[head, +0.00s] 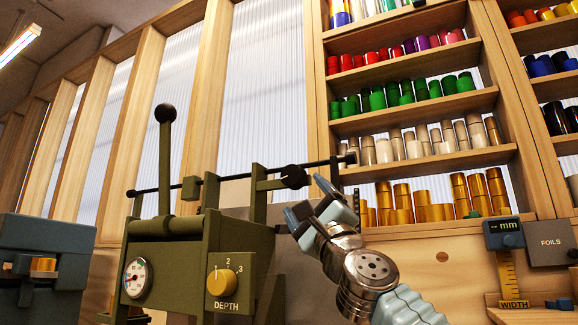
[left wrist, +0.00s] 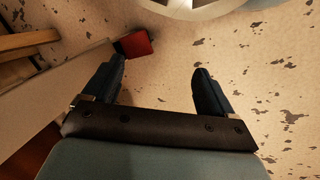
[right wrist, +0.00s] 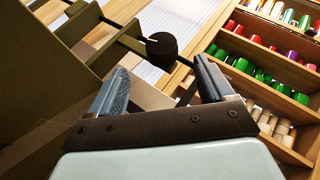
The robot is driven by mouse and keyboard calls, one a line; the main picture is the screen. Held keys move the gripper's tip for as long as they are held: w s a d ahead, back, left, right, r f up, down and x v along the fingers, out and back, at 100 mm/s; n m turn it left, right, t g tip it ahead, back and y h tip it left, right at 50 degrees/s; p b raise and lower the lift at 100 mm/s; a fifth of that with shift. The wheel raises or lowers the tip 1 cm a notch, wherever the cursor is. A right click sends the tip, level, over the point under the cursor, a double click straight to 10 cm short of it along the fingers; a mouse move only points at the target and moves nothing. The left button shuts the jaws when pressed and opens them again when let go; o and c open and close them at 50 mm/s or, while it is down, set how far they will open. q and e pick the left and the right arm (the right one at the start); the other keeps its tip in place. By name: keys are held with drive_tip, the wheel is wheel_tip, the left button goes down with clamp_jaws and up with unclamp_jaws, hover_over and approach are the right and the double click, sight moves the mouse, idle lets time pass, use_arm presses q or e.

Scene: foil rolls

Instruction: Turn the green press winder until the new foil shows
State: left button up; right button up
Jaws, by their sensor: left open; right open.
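The olive green press (head: 190,255) stands left of centre in the head view, with a gauge, a yellow depth knob (head: 222,281) and an upright black-balled lever. A thin black rod runs across its top; the black winder knob (head: 293,176) sits on it, also in the right wrist view (right wrist: 162,46). My right gripper (head: 307,196) is open and empty, just below and right of the knob. In the right wrist view the knob shows ahead of the open fingertips, apart from them. My left gripper (left wrist: 160,75) is open and empty above a speckled floor. No foil is visible on the press.
Shelves of coloured foil rolls (head: 405,92) stand behind on the right. A blue-grey machine (head: 62,240) stands at far left. A width gauge (head: 507,262) and a foils sign (head: 551,243) are at right. A red block (left wrist: 134,45) shows near my left gripper.

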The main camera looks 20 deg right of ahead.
sight(294, 178)
drive_tip(key=p+x, duration=0.7)
drive_tip(key=x, duration=0.2)
drive_tip(key=shift+r, duration=0.2)
drive_tip(key=shift+w+a+r+p, duration=0.1)
drive_tip(key=shift+w+r+p, duration=0.05)
drive_tip(key=shift+w+p, duration=0.25)
